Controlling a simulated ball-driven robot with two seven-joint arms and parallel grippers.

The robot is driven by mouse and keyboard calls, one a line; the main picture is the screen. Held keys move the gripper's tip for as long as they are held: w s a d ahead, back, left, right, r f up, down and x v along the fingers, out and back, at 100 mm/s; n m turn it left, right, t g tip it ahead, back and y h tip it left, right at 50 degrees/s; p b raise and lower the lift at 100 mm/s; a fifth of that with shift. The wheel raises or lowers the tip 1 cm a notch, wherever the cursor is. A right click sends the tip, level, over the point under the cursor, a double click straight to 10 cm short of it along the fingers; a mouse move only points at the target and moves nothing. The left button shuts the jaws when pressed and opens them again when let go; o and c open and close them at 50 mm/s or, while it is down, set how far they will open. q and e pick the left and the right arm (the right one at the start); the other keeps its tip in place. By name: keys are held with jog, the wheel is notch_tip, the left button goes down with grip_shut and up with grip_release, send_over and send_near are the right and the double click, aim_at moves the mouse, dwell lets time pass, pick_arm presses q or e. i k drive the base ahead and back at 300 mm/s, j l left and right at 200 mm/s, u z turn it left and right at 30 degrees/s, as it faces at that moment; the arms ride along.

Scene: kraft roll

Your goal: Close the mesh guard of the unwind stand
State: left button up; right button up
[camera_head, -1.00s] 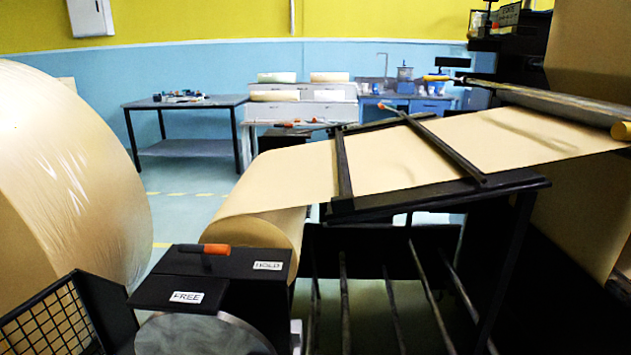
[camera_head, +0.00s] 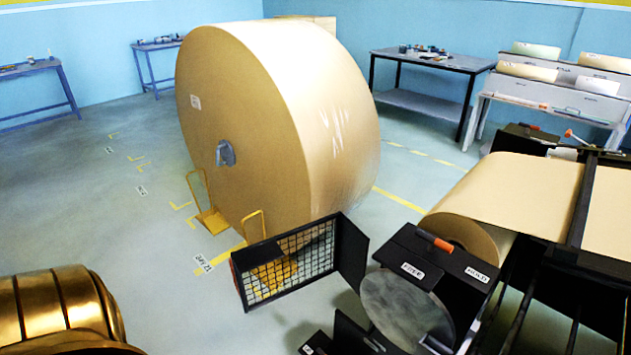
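The mesh guard (camera_head: 300,258), a black frame with wire mesh and a solid black side panel, stands swung out to the left of the unwind stand (camera_head: 425,262). A red strip shows on its far-left upright edge. The stand is a black housing with FREE and HOLD labels, an orange-tipped lever (camera_head: 435,241) on top and a grey disc (camera_head: 405,312) on its front. A kraft roll (camera_head: 468,238) sits behind the housing, its web running right. The guard's lower right joint with the stand is partly hidden. Neither of my grippers is in view.
A large wrapped kraft roll (camera_head: 270,120) stands behind the guard, with yellow chocks (camera_head: 208,215) at its base. The floor (camera_head: 90,215) left of the guard is clear. A dark table (camera_head: 435,60) and a grey bench (camera_head: 555,92) stand at the back.

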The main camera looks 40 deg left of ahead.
aim_at(350, 246)
jog(key=j+z, duration=0.15)
jog(key=j, duration=0.3)
jog(key=j+z, duration=0.1)
jog(key=j, duration=0.4)
jog(key=j+z, duration=0.15)
jog(key=j, duration=0.3)
jog(key=j+z, duration=0.15)
jog(key=j, duration=0.3)
jog(key=k+j+z, duration=0.1)
jog(key=j, duration=0.35)
jog(key=k+j+z, duration=0.15)
jog(key=j, duration=0.3)
jog(key=k+j+z, duration=0.1)
jog(key=j, duration=0.35)
jog(key=k+j+z, duration=0.15)
jog(key=j, duration=0.3)
